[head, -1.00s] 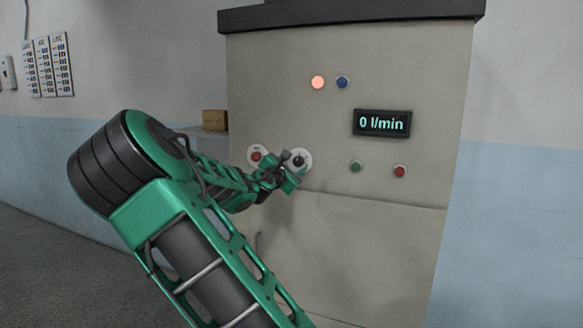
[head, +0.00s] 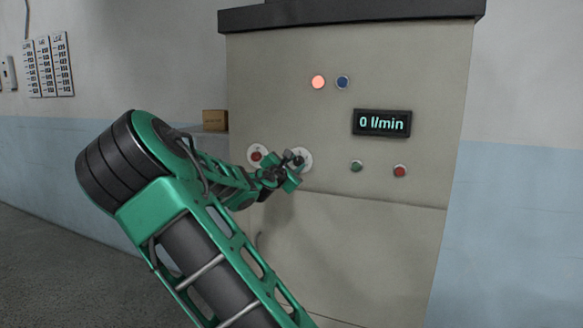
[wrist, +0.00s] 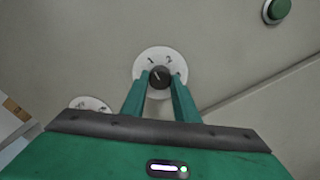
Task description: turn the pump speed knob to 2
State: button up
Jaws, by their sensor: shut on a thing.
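The black pump speed knob (wrist: 160,77) sits on a round white dial plate (wrist: 143,70) with small dark marks on it. In the wrist view a short pale line shows on the knob's face, but I cannot tell surely which mark it points to. My gripper (wrist: 160,88) is shut on the knob, one green finger on each side. In the head view the knob (head: 298,160) shows just past my gripper (head: 293,170), and its white plate is partly covered. The lit display (head: 382,123) reads 0 l/min.
A second white plate with a red knob (head: 256,156) is close left of my gripper. A green button (head: 356,166) and a red button (head: 400,171) are to the right. A small brown box (head: 215,120) stands behind at left.

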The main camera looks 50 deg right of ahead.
jog(key=m, duration=0.6)
jog(key=shift+s+d, duration=0.1)
jog(key=m, duration=0.5)
jog(key=shift+f, duration=0.15)
jog(key=shift+s+m, duration=0.1)
jog(key=shift+m, duration=0.2)
jog(key=o, duration=1.1)
jog(key=shift+c, duration=0.2)
